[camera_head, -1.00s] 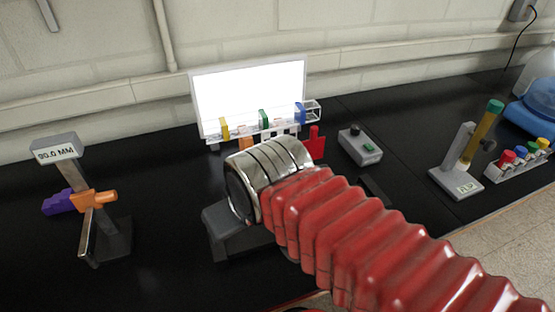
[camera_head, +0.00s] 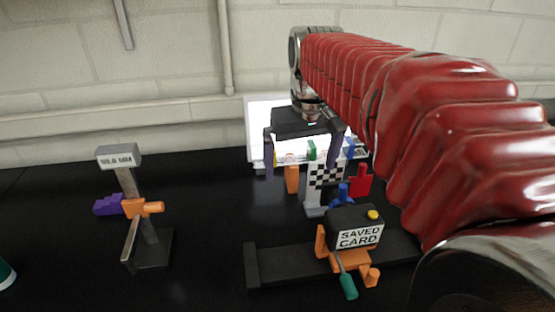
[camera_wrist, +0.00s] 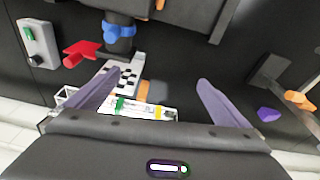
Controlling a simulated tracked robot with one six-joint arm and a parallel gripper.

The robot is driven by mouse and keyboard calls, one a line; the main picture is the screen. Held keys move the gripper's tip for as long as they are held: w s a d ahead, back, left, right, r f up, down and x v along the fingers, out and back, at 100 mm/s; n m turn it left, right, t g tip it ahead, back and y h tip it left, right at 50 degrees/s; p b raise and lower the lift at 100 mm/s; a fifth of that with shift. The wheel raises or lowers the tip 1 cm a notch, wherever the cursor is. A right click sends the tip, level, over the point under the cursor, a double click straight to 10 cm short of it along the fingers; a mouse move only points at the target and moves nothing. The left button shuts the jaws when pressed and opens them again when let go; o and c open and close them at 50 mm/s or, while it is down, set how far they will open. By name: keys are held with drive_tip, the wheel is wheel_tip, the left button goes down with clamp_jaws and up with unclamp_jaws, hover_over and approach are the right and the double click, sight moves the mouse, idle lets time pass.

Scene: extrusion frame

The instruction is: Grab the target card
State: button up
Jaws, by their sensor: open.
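A black-and-white checkered target card (camera_head: 326,174) stands upright on a light grey stand in front of the white lit panel in the head view. It also shows in the wrist view (camera_wrist: 128,78), left of centre, close to the left finger. My gripper (camera_head: 302,172) points down above the bench near the card. In the wrist view my gripper (camera_wrist: 158,80) is open, with its two purple-grey fingers wide apart and nothing held. The card's lower part is partly hidden behind a blue knob in the head view.
A black box labelled SAVED CARD (camera_head: 359,234) on an orange holder stands in front of the card. A red part (camera_head: 360,182) is right of the card, and an orange part (camera_head: 292,178) left. A post with an orange clamp (camera_head: 141,208) stands left; bench between is clear.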

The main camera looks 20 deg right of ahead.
drive_tip(key=w+d, duration=0.2)
drive_tip(key=d, duration=0.1)
drive_tip(key=w+d+g, duration=0.1)
drive_tip(key=w+d, duration=0.1)
drive_tip(key=d, duration=0.2)
drive_tip(key=w+d+m+g, duration=0.1)
drive_tip(key=w+d, duration=0.1)
drive_tip(key=d, duration=0.2)
drive_tip(key=shift+w+d+f+y, duration=0.15)
drive_tip(key=shift+w+d+y, duration=0.05)
drive_tip(key=shift+w+y, duration=0.1)
drive_tip(key=shift+s, duration=0.1)
wheel_tip(320, 180, down, 9)
drive_tip(key=shift+s+f, duration=0.1)
drive_tip(key=shift+f, duration=2.35)
